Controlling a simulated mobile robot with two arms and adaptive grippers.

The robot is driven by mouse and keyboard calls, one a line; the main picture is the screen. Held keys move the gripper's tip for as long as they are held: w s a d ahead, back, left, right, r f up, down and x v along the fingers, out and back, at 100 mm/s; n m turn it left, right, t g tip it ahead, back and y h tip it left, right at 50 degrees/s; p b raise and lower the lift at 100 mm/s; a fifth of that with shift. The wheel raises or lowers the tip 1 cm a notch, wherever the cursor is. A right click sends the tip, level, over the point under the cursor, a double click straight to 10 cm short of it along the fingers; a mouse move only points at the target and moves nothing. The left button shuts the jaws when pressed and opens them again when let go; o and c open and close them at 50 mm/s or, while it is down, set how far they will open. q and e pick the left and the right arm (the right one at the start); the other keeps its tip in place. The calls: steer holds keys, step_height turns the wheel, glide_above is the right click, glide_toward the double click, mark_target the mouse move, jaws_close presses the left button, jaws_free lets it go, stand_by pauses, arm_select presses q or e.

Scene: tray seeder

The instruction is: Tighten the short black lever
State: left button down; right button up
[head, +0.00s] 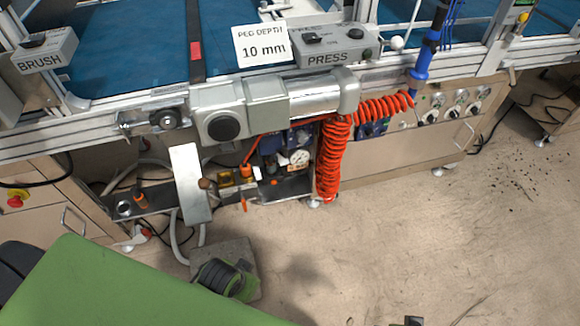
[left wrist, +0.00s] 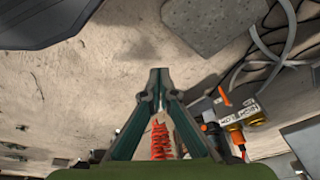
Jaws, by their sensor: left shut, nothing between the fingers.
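No short black lever can be told with certainty. A dark clamp part (head: 165,119) sits on the rail left of the grey motor housing in the head view, but its shape is unclear. My left gripper (head: 228,280) is low in the head view, in front of the machine and over a grey floor plate; its fingertips are hard to make out there. In the left wrist view its fingers (left wrist: 158,76) meet at the tips, shut and empty, apart from the machine. A small dark piece (head: 414,320) at the bottom edge may be my right gripper; its fingers are unclear.
The PRESS box (head: 337,57) and BRUSH box (head: 45,52) sit on the frame. A red coiled hose (head: 331,160) hangs below. A pale vertical plate (head: 189,184) sticks out under the rail. The grey floor plate (left wrist: 215,22) shows beside cables.

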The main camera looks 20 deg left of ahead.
arm_select(q)
steer(key=w+a+r+m+t+y+b, duration=0.1)
steer(key=w+a+r+m+t+b, duration=0.2)
steer(key=w, duration=0.6)
steer(key=w+r+m+t+b, duration=0.25)
steer(key=w+t, duration=0.25)
steer(key=w, duration=0.4)
steer(key=w+d+r+m+t+h, duration=0.2)
steer(key=w+d+r+m+t, duration=0.3)
steer(key=w+m, duration=0.5)
steer(key=shift+r+m+t, duration=0.45)
steer(key=shift+r+t, duration=0.05)
steer(key=shift+t, duration=0.4)
arm_select(e)
steer(key=w+a+r+t, duration=0.1)
steer(key=w+r+t, duration=0.2)
steer(key=r, duration=0.7)
steer(key=shift+w+r+y, duration=0.25)
steer(key=shift+w+y, duration=0.05)
steer(key=shift+w, duration=0.25)
arm_select(q)
steer(key=shift+d, duration=0.1)
arm_select(e)
steer(key=shift+a, duration=0.1)
